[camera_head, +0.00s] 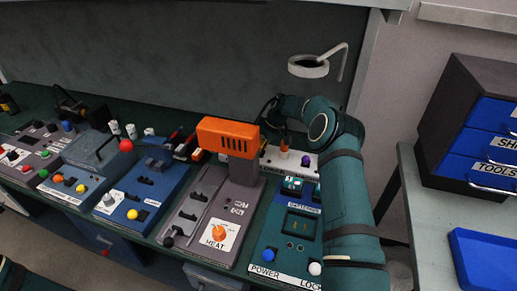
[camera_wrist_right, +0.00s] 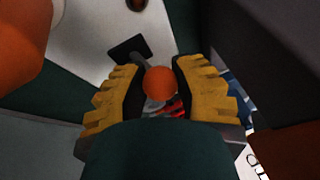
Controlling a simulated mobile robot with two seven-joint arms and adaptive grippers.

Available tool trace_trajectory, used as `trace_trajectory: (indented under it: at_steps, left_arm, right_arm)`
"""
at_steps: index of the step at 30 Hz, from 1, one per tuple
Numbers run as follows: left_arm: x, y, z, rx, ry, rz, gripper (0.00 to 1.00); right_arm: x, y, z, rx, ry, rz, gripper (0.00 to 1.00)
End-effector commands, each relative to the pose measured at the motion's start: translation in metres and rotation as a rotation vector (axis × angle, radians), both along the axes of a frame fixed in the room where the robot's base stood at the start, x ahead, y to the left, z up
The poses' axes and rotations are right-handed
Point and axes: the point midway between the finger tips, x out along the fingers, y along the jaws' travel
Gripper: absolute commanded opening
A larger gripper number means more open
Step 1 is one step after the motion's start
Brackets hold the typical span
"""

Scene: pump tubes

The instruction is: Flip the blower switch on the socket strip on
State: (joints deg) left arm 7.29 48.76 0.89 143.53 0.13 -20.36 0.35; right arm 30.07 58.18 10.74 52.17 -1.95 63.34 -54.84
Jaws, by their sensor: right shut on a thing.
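The white socket strip (camera_head: 296,166) stands at the back, right of the orange-topped heat unit, with a label partly readable as blower. My right gripper (camera_head: 284,138) reaches down over it from the right arm. In the right wrist view, its yellow fingers (camera_wrist_right: 159,88) are shut on the orange ball of the switch lever (camera_wrist_right: 158,83). The lever comes from a dark square base on the white strip (camera_wrist_right: 90,35). The lever's exact tilt is hard to tell. My left gripper is out of view.
The orange-topped heat unit (camera_head: 228,136) stands close left of the gripper. A purple knob (camera_head: 306,160) sits on the strip to the right. A blue-and-green panel (camera_head: 290,245) lies in front. Blue drawers (camera_head: 492,125) stand at the far right.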

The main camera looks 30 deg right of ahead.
Motion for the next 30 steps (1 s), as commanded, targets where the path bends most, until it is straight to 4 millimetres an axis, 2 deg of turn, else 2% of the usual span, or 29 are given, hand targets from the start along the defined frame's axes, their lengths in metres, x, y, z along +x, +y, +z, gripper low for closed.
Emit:
trace_trajectory:
  at_steps: [13,26,27,29,30]
  left_arm:
    - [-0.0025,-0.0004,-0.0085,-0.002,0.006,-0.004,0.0]
    - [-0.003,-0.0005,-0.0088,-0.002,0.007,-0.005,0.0]
    - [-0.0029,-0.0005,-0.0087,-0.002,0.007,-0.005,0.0]
    - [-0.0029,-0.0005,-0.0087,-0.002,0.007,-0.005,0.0]
    - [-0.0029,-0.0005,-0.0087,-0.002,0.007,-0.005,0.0]
  right_arm:
    - [0.0055,-0.0056,0.001,0.107,0.092,-0.001,0.0]
    - [0.0045,-0.0055,0.0024,0.12,0.104,0.0,0.0]
    - [0.0045,-0.0055,0.0024,0.12,0.104,0.0,0.36]
    - [0.0045,-0.0056,0.0024,0.12,0.104,0.001,0.58]
    - [0.0045,-0.0056,0.0024,0.119,0.103,0.001,0.63]
